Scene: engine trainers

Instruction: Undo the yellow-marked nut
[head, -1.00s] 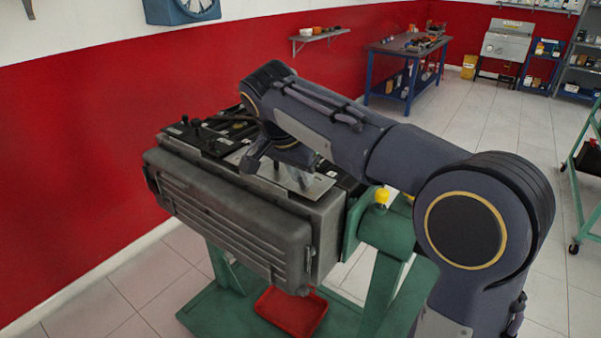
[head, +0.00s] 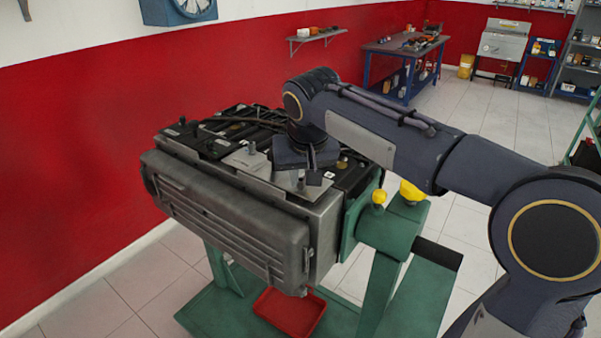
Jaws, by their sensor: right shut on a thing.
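The engine (head: 225,215) sits on a green stand, its grey cover facing me. On its top are dark parts and a pale metal plate (head: 247,160) with small upright studs or nuts. I cannot make out a yellow mark on any nut. My right gripper (head: 312,177) points down over the right part of the engine top, near the plate's front right edge. It is shut on a small dark part that I cannot identify; its fingers hide most of it. A small grey stud (head: 300,180) stands just left of the fingertips. My left gripper is not in view.
A red tray (head: 290,313) lies below the engine. A blue workbench (head: 405,45) stands far back. My right arm fills the right side. Floor is open behind it.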

